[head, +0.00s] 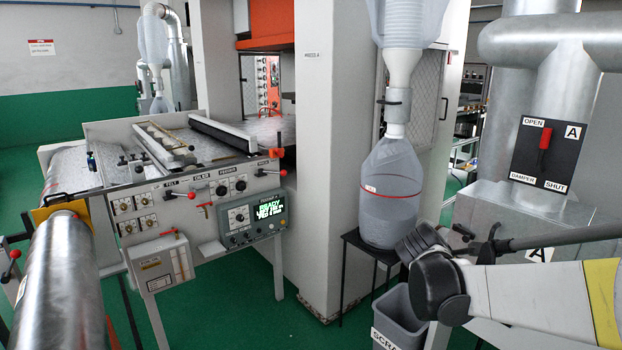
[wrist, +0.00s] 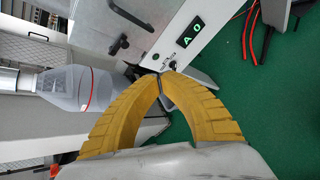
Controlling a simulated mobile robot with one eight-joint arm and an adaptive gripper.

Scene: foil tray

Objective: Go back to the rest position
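In the wrist view my gripper (wrist: 160,77) shows as two curved yellow ribbed fingers. Their tips meet, and the arch between them holds nothing that I can see. Near the tips is a pale panel (wrist: 196,35) with a green lit display and a small black knob; I cannot tell whether the fingers touch it. In the head view my arm comes in from the lower right, with a dark rounded joint; the yellow fingers cannot be made out there.
A damper panel with a red lever (head: 545,152) is at right. A large machine (head: 210,215) fills the left. Green floor (head: 262,325) is open in front.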

